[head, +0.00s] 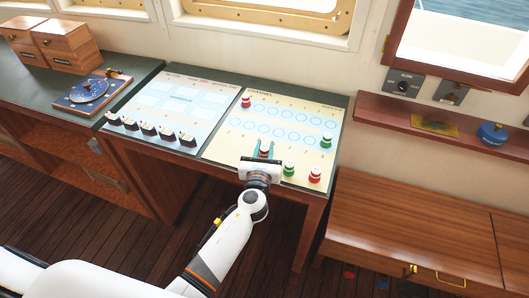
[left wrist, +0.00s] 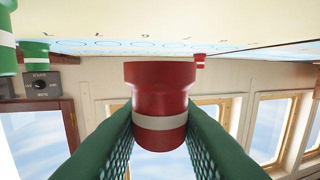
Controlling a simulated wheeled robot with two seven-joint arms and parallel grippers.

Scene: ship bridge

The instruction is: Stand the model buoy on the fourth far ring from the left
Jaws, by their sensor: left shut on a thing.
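My left gripper (head: 264,147) is shut on a red model buoy (left wrist: 162,105) with a white band. In the left wrist view the buoy sits between the green fingers. In the head view the held buoy (head: 264,153) is at the near edge of the yellow channel chart (head: 222,150); I cannot tell whether it touches the chart. The chart has a far row of blue rings (head: 293,114) and a near row (head: 279,132). Another red buoy (head: 246,101) stands at the left end of the far row. My right gripper is not in view.
A green buoy (head: 326,140) stands at the near row's right end. Another green buoy (head: 289,168) and a red one (head: 315,175) stand at the near edge, right of my gripper. A blue-white chart (head: 180,97) with several small ship models (head: 148,129) lies left. The chart's middle is clear.

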